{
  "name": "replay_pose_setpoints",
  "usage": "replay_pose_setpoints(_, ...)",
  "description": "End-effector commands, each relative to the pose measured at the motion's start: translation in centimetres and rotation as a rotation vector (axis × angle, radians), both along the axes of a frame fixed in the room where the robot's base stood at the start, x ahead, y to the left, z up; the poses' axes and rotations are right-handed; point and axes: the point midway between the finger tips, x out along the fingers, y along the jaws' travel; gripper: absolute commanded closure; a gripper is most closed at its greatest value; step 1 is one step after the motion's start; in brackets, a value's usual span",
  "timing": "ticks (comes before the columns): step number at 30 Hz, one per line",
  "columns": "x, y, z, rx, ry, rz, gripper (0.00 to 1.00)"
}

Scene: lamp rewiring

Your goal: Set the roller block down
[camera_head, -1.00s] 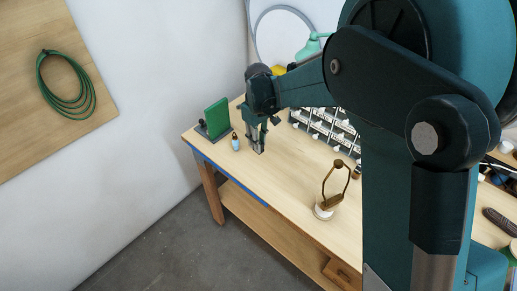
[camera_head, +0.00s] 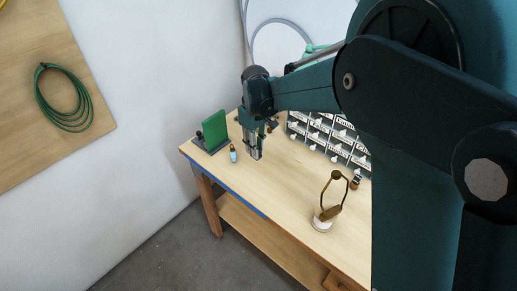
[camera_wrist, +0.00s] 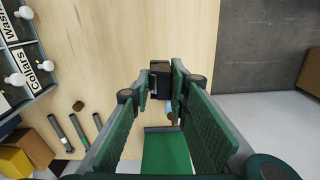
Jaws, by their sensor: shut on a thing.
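My gripper (camera_wrist: 161,83) is shut on the roller block (camera_wrist: 160,68), a small dark block between the fingertips in the wrist view. In the head view my gripper (camera_head: 255,155) points down over the far left part of the workbench, just right of a small light-blue bottle. The block is at or very near the wooden top; I cannot tell whether it touches. The fingers hide part of the block, and in the head view it is hard to make out.
The blue bottle (camera_head: 233,155) and a green upright panel (camera_head: 212,128) on a dark base stand left of my gripper. A labelled drawer rack (camera_head: 325,136) is at the back right. A brass lamp frame (camera_head: 325,205) stands toward the front. Bare wood (camera_head: 285,180) lies between.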

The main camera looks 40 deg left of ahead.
Motion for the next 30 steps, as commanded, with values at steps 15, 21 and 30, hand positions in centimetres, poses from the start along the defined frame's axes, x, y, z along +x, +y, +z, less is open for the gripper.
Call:
replay_pose_setpoints(15,6.0,-3.7,0.2,-0.001,0.005,0.029,0.97)
replay_pose_setpoints(21,10.0,-6.7,0.2,0.0,0.009,0.054,0.97)
replay_pose_setpoints(30,13.6,-9.7,0.3,0.0,0.012,0.082,0.97)
